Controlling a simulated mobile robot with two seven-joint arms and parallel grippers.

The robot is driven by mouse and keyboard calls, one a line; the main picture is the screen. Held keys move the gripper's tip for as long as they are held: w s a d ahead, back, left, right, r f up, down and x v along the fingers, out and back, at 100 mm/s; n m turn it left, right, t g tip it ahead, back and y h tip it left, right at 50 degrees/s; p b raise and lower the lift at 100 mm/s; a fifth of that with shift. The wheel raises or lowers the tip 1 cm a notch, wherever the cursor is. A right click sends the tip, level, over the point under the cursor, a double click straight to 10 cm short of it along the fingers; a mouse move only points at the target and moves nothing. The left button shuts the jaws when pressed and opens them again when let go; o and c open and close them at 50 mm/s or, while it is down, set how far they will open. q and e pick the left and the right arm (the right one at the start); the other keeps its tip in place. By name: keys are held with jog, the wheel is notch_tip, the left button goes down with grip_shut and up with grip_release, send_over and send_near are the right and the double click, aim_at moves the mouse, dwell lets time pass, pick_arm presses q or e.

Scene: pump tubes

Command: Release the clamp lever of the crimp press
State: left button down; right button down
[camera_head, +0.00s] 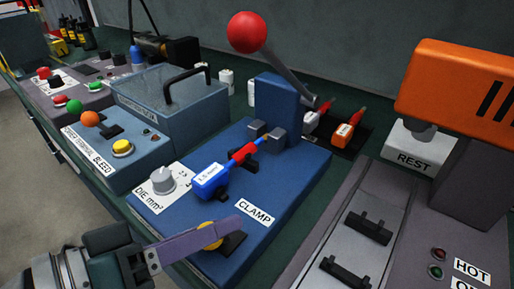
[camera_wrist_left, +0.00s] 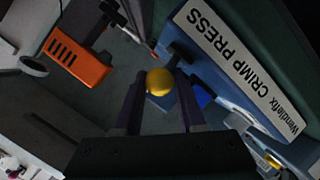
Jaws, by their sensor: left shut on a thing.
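The blue crimp press (camera_head: 285,190) stands mid-bench in the head view, with a white CLAMP label (camera_head: 255,213) on its base. The clamp lever's yellow knob (camera_head: 208,236) is at the press's front edge, beside a dark mount (camera_head: 232,243). My left gripper (camera_head: 214,235) is shut on this knob, and its purple finger hides part of it. In the left wrist view the yellow knob (camera_wrist_left: 160,82) sits between the two fingertips. A blue and red piece (camera_head: 210,181) with a white label lies on the press, pointing at the dies (camera_head: 265,137). My right gripper is out of view.
The press's long handle with a red ball (camera_head: 248,32) rises above its column. An orange machine (camera_head: 462,85) stands on the right. A blue box with a clear cover (camera_head: 170,100) and a BLEED panel are on the left. A die knob (camera_head: 163,180) is near the gripper.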

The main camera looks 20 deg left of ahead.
pick_arm(q)
jog(key=shift+s+f, duration=0.2)
jog(key=shift+f, duration=0.2)
jog(key=c, duration=0.5)
grip_release()
jog(key=shift+r, duration=0.1)
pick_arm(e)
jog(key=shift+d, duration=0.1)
pick_arm(q)
jog(key=shift+w+r, duration=0.1)
jog(key=shift+r, duration=0.05)
pick_arm(e)
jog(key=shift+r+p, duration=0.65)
jog(key=shift+p, duration=0.05)
pick_arm(q)
jog(key=v, duration=1)
